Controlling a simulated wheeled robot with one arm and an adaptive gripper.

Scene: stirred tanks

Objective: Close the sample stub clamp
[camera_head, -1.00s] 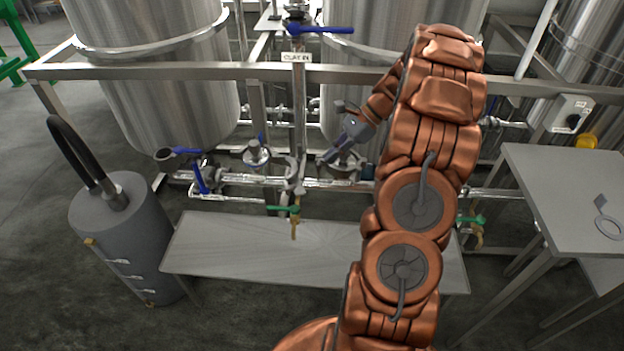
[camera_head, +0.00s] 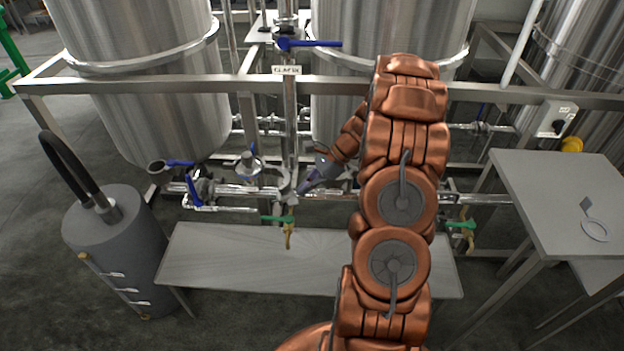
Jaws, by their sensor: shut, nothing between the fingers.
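The sample stub clamp (camera_head: 287,184) is a small grey metal piece on the pipework, at the foot of the vertical pipe and above a green-handled brass valve (camera_head: 288,230). It is small here, and I cannot tell how far open its halves stand. My gripper (camera_head: 304,186) is shut and empty. It points down to the left, with its fingertips just right of the clamp. I cannot tell whether they touch it. The fingers partly cover the pipe behind.
A grey bench (camera_head: 230,265) lies below the pipes. A frame rail (camera_head: 200,84) crosses above, before the steel tanks (camera_head: 150,100). A blue-handled valve (camera_head: 193,190) sits left of the clamp. A grey cylinder (camera_head: 115,240) stands left, a side table (camera_head: 560,190) right.

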